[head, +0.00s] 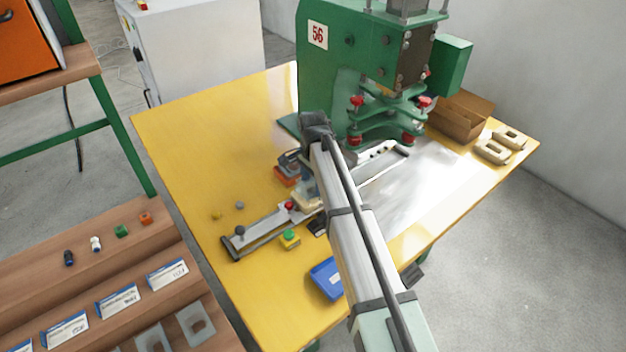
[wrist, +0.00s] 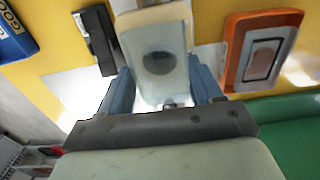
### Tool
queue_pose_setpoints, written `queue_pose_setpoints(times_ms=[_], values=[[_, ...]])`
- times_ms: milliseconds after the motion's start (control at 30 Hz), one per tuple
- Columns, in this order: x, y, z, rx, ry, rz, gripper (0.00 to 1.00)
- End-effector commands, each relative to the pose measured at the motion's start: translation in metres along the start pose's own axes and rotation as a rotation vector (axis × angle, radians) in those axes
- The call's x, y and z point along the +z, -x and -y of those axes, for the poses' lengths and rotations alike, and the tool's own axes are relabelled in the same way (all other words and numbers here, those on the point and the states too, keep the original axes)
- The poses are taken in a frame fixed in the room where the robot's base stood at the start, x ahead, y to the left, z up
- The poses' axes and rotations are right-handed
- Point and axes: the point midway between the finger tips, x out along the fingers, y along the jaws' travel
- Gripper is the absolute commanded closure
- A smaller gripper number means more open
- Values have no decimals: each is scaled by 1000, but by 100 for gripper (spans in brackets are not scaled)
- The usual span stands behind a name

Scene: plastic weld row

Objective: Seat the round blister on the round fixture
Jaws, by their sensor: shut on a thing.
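My gripper (wrist: 163,88) is shut on a pale, see-through piece, which looks like the round blister (wrist: 150,88), between its two blue fingers. A dark round shape shows in the middle of the piece. A cream block, seemingly the round fixture (wrist: 152,15), shows at and beyond its far edge in the wrist view. In the head view the cream block (head: 308,203) lies low under my gripper, on the metal slide in front of the green press. My arm hides most of the blister there. I cannot tell whether the blister touches the fixture or is level in it.
An orange fixture (wrist: 262,50) with a rectangular centre lies close to the right in the wrist view. The green press (head: 330,75) stands behind. A green button box (head: 290,240) and a blue box (head: 327,278) are nearby. Two beige blocks (head: 492,150) lie far right.

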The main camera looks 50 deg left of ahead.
Motion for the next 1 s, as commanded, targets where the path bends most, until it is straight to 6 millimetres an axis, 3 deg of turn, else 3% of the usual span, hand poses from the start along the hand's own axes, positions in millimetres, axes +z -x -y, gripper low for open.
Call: queue_pose_setpoints(times_ms=[1000], values=[[0, -15, 0, -1, 0, 0, 55]])
